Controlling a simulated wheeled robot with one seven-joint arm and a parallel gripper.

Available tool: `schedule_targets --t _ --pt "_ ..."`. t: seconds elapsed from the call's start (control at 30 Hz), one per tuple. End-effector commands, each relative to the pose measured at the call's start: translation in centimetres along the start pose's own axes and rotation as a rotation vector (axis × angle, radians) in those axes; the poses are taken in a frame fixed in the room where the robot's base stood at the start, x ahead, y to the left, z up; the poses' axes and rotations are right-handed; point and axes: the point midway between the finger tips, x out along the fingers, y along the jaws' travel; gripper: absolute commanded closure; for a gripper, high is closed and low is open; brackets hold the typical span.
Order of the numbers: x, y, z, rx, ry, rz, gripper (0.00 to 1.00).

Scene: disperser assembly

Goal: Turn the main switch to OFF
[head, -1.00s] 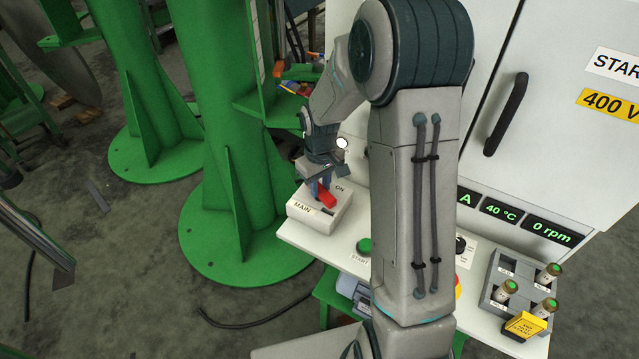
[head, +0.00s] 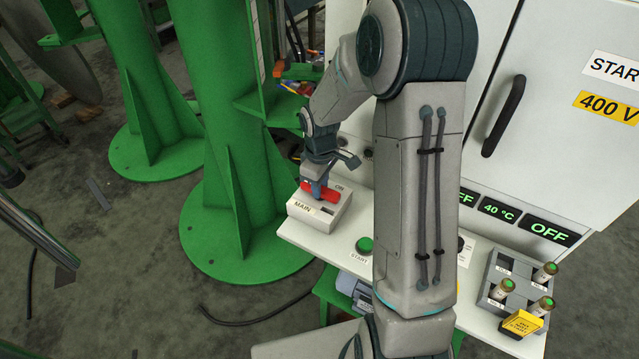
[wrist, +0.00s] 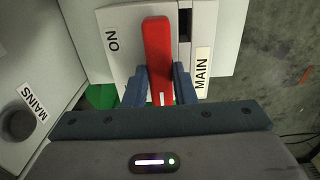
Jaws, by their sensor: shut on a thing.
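The main switch is a white box (head: 325,221) labelled MAIN and ON, at the left end of the white shelf in the head view. Its red handle (head: 323,191) lies across the top of the box between my fingers. My gripper (head: 316,193) is shut on the red handle. In the wrist view the box (wrist: 122,20) shows with the red handle (wrist: 158,55) between the two blue-grey fingers of my gripper (wrist: 159,85). The ON label is on one side of the handle and MAIN on the other. The panel displays read OFF (head: 549,232).
A green START button (head: 365,245) sits right of the switch. Green columns (head: 232,120) stand left. The cabinet (head: 560,130) rises behind.

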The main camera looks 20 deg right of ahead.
Motion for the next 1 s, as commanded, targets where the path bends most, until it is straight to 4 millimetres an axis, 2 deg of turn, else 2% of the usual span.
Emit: schedule_targets --t 0.2,0.23,0.3,0.67,0.77,1.0 --pt "-0.1 0.0 -0.1 -0.003 0.001 0.002 0.99" --pt "-0.1 0.0 -0.1 -0.003 0.001 0.002 0.71" --pt "-0.1 0.0 -0.1 -0.003 0.001 0.002 0.55" --pt "-0.6 0.1 0.0 0.0 0.002 0.003 0.55" --pt "-1.9 0.1 0.0 0.002 0.003 0.004 0.55" --pt "-7.3 0.1 -0.1 0.001 0.004 0.006 0.55"
